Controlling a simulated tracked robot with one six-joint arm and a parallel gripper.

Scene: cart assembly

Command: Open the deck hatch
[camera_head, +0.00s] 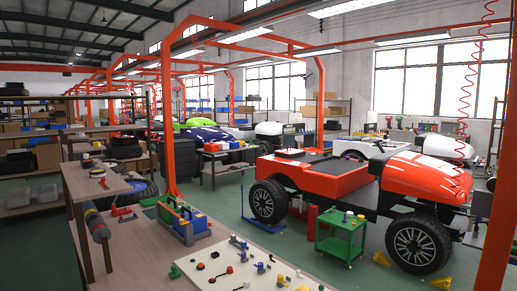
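An orange-red cart (318,183) with large black wheels stands at the right, on the far side of a workbench. My gripper and arm are not in view.
A green trolley (341,236) stands before the cart. Yellow wedges (381,259) lie on the green floor. An orange post (168,120) rises behind the bench.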

